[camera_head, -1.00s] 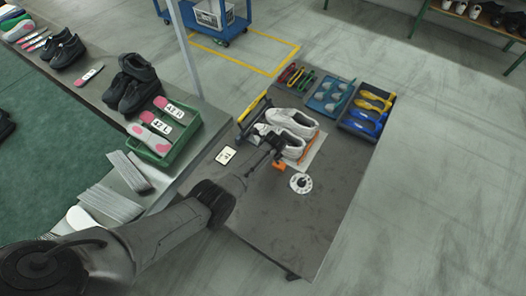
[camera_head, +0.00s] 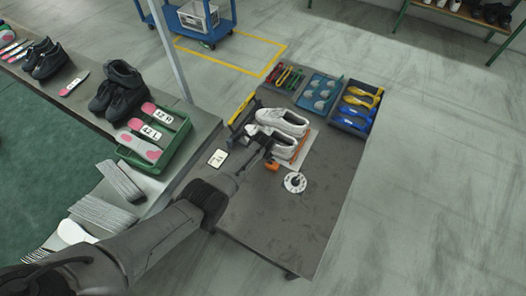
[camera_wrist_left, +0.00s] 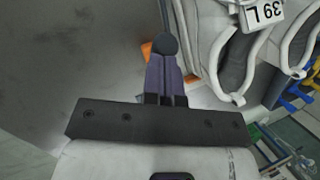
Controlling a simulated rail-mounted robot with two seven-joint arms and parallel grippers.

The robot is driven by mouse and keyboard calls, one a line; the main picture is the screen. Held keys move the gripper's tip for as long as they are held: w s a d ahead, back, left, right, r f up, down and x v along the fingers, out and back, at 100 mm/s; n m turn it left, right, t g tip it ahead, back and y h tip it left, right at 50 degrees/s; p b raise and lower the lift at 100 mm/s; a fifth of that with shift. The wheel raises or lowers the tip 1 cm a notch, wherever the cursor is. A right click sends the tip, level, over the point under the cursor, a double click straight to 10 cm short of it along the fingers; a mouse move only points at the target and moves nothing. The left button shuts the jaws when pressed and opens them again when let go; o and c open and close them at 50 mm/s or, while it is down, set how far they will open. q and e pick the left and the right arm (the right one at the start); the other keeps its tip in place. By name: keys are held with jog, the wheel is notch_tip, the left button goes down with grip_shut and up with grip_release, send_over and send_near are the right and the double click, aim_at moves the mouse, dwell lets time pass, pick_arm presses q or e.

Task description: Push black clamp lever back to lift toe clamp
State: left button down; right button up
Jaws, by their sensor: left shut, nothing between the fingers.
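The white shoes (camera_head: 285,122) sit side by side on a light board on the dark workbench. A 39 L label shows on the near white shoe in the wrist view (camera_wrist_left: 232,62). My left gripper (camera_head: 268,151) is at the near end of the shoes, beside an orange clamp part (camera_head: 272,166). In the wrist view my left gripper (camera_wrist_left: 165,65) is shut and empty. A black round knob (camera_wrist_left: 164,44), seemingly the clamp lever's end, shows right at its fingertips; touch cannot be told. Orange (camera_wrist_left: 147,50) shows behind. The toe clamp is mostly hidden. My right gripper is not in view.
Trays of tools (camera_head: 284,77), grey pads (camera_head: 320,93) and yellow and blue items (camera_head: 357,107) line the bench's far end. A white dial (camera_head: 295,182) lies near the gripper. A green crate (camera_head: 172,150) with insoles stands at left.

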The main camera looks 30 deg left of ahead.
pick_arm(q)
jog(key=d+p+v, duration=0.1)
jog(key=p+v, duration=0.7)
jog(key=v, duration=0.5)
jog(key=shift+s+d+f, duration=0.3)
jog(key=shift+s+d, duration=0.05)
dwell(0.4)
